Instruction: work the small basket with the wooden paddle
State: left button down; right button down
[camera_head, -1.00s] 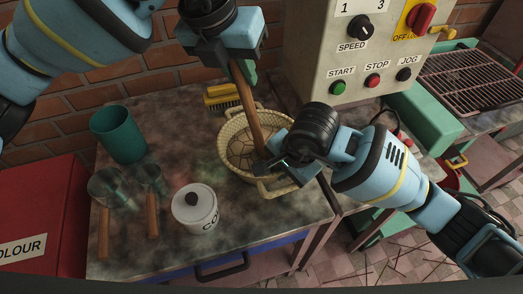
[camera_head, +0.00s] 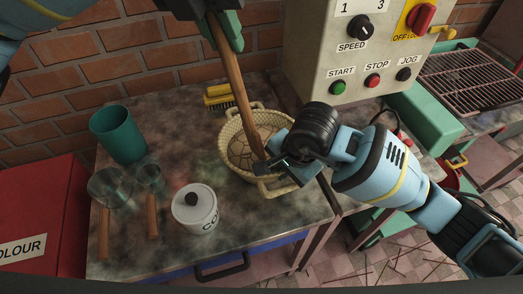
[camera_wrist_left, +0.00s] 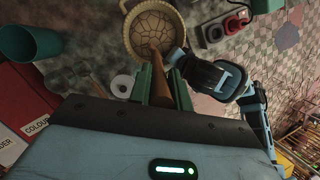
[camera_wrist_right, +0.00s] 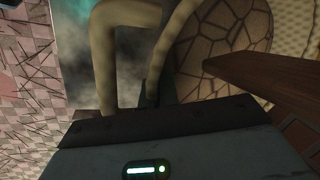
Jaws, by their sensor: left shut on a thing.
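The small basket (camera_head: 228,153) is a round cream woven one with loop handles, standing on the stone-topped table. It also shows in the left wrist view (camera_wrist_left: 133,15). My left gripper (camera_head: 226,30) is shut on the wooden paddle (camera_head: 236,82), high above the basket. The paddle slants down, its lower end over or inside the basket's right part; contact is unclear. My right gripper (camera_head: 283,166) is at the basket's front right rim, by the near handle (camera_head: 275,190). In the right wrist view the handle (camera_wrist_right: 115,50) loops close to one finger; its grip is unclear.
A green cup (camera_head: 119,135), two strainer-like tools with wooden handles (camera_head: 104,230), and a lidded white pot (camera_head: 195,212) stand left and front. A yellow brush (camera_head: 218,97) lies behind the basket. A control box (camera_head: 350,60) stands back right, a brick wall behind.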

pick_arm(q)
jog(key=shift+d+v, duration=0.1)
jog(key=shift+v, duration=1.35)
jog(key=shift+d+v, duration=0.15)
jog(key=shift+v, duration=1.3)
jog(key=shift+f, duration=0.1)
pick_arm(e)
jog(key=c, duration=1.1)
grip_release()
jog(key=shift+a, duration=0.1)
jog(key=shift+r, duration=0.1)
pick_arm(q)
jog(key=s+r+t+p, duration=0.1)
jog(key=s+r+p, duration=0.2)
jog(key=r, duration=0.7)
jog(key=shift+r+p, duration=0.15)
jog(key=shift+p, duration=0.5)
pick_arm(e)
jog(key=v, duration=0.8)
pick_arm(q)
jog(key=shift+a, duration=0.1)
